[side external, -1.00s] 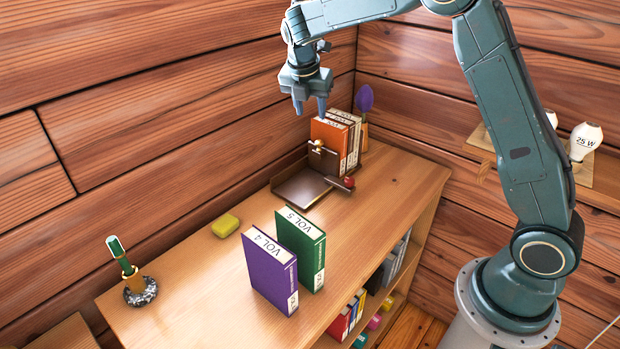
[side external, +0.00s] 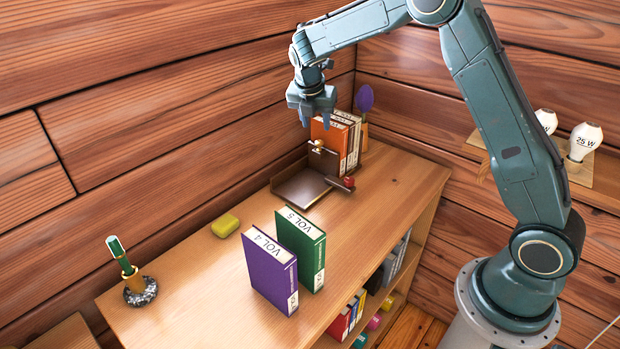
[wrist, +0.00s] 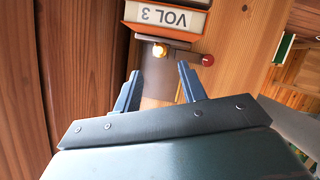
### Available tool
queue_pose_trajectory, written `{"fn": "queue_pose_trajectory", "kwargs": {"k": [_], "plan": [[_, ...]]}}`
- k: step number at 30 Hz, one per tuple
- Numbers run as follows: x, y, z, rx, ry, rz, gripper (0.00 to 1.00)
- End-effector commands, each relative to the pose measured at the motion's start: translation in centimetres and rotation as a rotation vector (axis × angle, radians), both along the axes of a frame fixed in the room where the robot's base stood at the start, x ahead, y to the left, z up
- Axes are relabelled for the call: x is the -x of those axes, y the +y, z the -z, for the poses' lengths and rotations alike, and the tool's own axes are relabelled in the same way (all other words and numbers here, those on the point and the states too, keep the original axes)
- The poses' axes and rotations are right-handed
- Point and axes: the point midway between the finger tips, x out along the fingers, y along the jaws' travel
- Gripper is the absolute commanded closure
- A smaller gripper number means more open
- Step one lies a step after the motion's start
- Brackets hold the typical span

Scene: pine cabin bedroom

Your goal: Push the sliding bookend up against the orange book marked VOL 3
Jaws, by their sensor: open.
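The orange book marked VOL 3 (side external: 329,132) stands upright at the front of a row of books in the corner; its lettered spine top shows in the wrist view (wrist: 165,17). The dark brown bookend (side external: 298,189) has a flat base, an upright plate, a brass knob (wrist: 158,50) and a red-tipped lever (wrist: 207,60). Its upright plate is close to the orange book; I cannot tell whether they touch. My gripper (side external: 315,122) is open and empty, pointing down above the bookend. In the wrist view its fingertips (wrist: 160,73) are either side of the base plate, below the brass knob.
Purple VOL 4 (side external: 270,272) and green VOL 5 (side external: 301,250) stand near the shelf's front edge. A yellow block (side external: 225,225) and a pen holder (side external: 139,291) are to the left. The wooden wall runs close behind the bookend.

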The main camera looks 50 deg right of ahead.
Motion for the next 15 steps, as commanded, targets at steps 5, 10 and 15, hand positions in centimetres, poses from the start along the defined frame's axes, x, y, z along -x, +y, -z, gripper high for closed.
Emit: {"fn": "queue_pose_trajectory", "kwargs": {"k": [5,10,15], "plan": [[-0.4,-1.0,2.7,0.000,0.003,0.000,0.59],[-0.7,-1.8,4.8,-0.001,0.002,0.002,0.59],[-0.9,-2.3,6.1,-0.001,0.001,0.000,0.59]]}}
